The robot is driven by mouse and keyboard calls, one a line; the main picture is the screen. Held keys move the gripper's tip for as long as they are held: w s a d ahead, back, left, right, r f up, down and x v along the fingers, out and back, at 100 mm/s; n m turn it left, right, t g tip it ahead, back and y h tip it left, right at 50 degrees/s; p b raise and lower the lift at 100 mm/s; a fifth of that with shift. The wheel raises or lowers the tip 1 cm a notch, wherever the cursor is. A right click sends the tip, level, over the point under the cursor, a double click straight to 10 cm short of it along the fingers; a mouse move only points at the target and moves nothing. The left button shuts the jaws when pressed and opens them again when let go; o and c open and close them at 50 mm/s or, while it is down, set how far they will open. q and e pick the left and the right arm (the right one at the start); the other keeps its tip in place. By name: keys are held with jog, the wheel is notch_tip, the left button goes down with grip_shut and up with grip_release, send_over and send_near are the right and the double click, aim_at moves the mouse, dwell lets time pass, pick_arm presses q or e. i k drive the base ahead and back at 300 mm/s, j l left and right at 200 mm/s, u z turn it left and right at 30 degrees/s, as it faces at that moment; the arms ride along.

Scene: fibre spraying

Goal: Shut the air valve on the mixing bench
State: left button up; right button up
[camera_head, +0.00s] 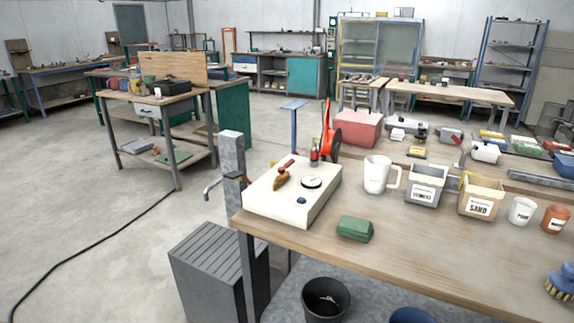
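A cream box (275,212) sits on the left end of the wooden mixing bench (420,248). On its top is a yellow, brass-like fitting (280,180) with a red handle (286,166), which looks like the air valve. The handle lies slanted; I cannot tell from it whether the valve is open or shut. A round white-faced gauge (312,182) and a small blue knob (301,200) are on the same top. Neither of my grippers shows in the head view.
A red-and-black tool (328,145) stands behind the cream box. A white jug (378,175), a cement bin (425,186) and a sand bin (480,195) stand to its right. A green block (355,228) lies in front. A grey post with a tap (230,155) stands left of the bench.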

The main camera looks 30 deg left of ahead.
aim_at(281, 170)
jog(key=i+l, duration=0.25)
jog(key=i+l+u, duration=0.1)
jog(key=l, duration=0.4)
jog(key=i+l, duration=0.3)
jog(key=i+l+u, duration=0.1)
jog(key=l, duration=0.35)
jog(key=i+l, duration=0.3)
jog(key=l, duration=0.1)
